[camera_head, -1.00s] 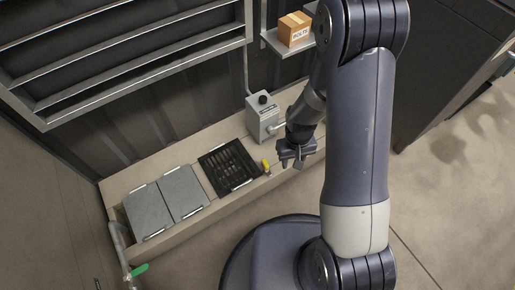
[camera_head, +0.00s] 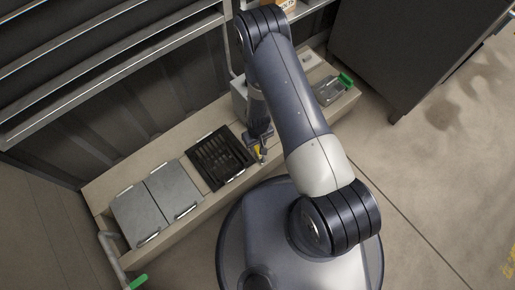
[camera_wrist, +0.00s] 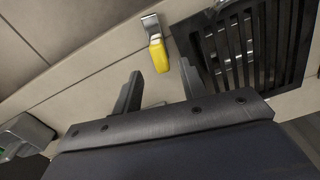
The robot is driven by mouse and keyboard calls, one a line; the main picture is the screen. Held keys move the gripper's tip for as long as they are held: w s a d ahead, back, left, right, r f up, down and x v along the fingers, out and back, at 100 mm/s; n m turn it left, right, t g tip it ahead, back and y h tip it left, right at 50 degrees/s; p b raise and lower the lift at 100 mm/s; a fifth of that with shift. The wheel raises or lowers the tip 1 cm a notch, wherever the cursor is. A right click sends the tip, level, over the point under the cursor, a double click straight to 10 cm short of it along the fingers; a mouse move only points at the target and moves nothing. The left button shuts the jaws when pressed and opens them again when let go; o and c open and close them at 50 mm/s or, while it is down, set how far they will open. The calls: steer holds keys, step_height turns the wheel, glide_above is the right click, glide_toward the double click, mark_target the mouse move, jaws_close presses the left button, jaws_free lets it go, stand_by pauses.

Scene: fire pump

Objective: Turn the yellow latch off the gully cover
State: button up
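The yellow latch (camera_wrist: 159,56) is a small tab on a metal bracket at the edge of the gully cover in the wrist view. In the head view, a bit of the yellow latch (camera_head: 258,151) shows beside my arm's end. The gully cover (camera_head: 217,158) is a black slotted grate set in the pale ledge; part of it (camera_wrist: 247,40) shows at the right in the wrist view. My gripper (camera_wrist: 161,78) is open and empty, with the latch's end between and just beyond its two fingertips. I cannot tell whether either finger touches it.
Two grey plates (camera_head: 156,203) lie on the ledge left of the grate. A grey box (camera_head: 239,96) stands behind my arm. Another green handle (camera_head: 138,281) is on the pipe at lower left.

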mark_target(258, 149)
steer(key=shift+f+b, duration=0.5)
steer(key=shift+f, duration=1.85)
jaws_close()
